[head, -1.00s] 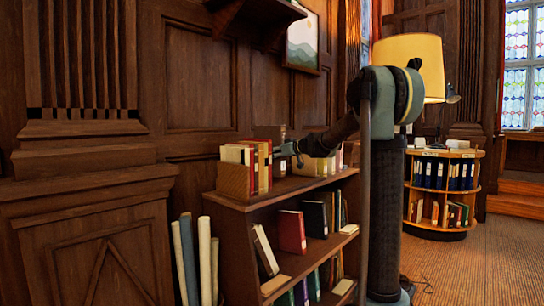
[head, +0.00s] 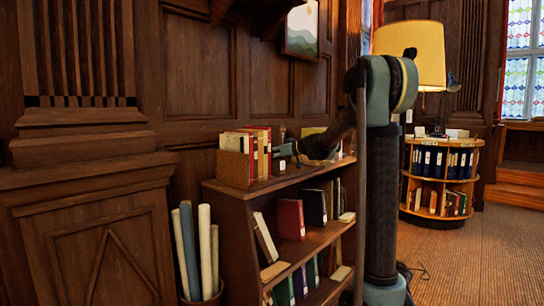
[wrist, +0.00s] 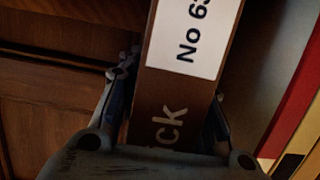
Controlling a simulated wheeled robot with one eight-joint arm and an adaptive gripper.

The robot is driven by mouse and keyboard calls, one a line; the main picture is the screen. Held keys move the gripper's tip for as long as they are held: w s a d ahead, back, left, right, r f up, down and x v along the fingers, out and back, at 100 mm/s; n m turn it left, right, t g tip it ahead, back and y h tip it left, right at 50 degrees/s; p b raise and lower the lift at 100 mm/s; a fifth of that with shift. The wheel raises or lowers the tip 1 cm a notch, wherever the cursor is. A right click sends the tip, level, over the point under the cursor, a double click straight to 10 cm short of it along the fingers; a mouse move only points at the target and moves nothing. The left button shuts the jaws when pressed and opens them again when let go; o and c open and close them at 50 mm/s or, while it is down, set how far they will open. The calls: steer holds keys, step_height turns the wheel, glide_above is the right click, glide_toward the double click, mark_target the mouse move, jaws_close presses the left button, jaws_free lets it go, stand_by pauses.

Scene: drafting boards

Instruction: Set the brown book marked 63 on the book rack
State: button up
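The brown book (wrist: 166,95) with a white "No 63" label fills the middle of the wrist view, tilted in the picture. My gripper (wrist: 172,88) has a finger on each side of it and is shut on it. In the head view my gripper (head: 287,150) is over the bookcase top, just right of the book rack; I cannot clearly make out the held book there. The book rack (head: 233,169) is a brown holder at the left end of the top, with white, red and yellow books in it. Red and yellow spines (wrist: 295,110) show right in the wrist view.
The bookcase (head: 230,215) has lower shelves with several books, including a red book (head: 290,219). Rolled papers (head: 205,250) stand in a bin at its left. Wood panelling (head: 200,80) rises behind. A round shelf (head: 435,215) with binders and a lamp (head: 412,50) stand at right.

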steer(key=o, duration=0.3)
steer(key=v, duration=1.2)
steer(key=s+d+f+m+g+h, duration=0.2)
steer(key=s+f, duration=0.5)
steer(key=s, duration=0.4)
steer(key=s+d+f+m+g+h, duration=0.1)
steer(key=s+d+f+g+h, duration=0.15)
steer(key=s+f, duration=0.7)
steer(key=s+d+f+m+h, duration=0.2)
steer(key=s+d+f, duration=0.2)
steer(key=s, duration=0.4)
steer(key=s+d+f+m+g+h, duration=0.1)
steer(key=s+d+f+m+h, duration=0.1)
steer(key=s+d+f, duration=0.3)
steer(key=s+d+f+m+g+h, duration=0.1)
steer(key=s+d+f+m+h, duration=0.2)
steer(key=s, duration=0.9)
steer(key=shift+s+d+f+g, duration=0.1)
steer(key=shift+d+f, duration=0.25)
steer(key=shift+f, duration=0.45)
steer(key=shift+d+f+g, duration=0.1)
steer(key=shift+d+f, duration=0.25)
steer(key=shift+f, duration=0.45)
steer(key=shift+s+d+f+g, duration=0.1)
steer(key=shift+d+f, duration=0.3)
steer(key=shift+f, duration=0.35)
steer(key=shift+w, duration=0.1)
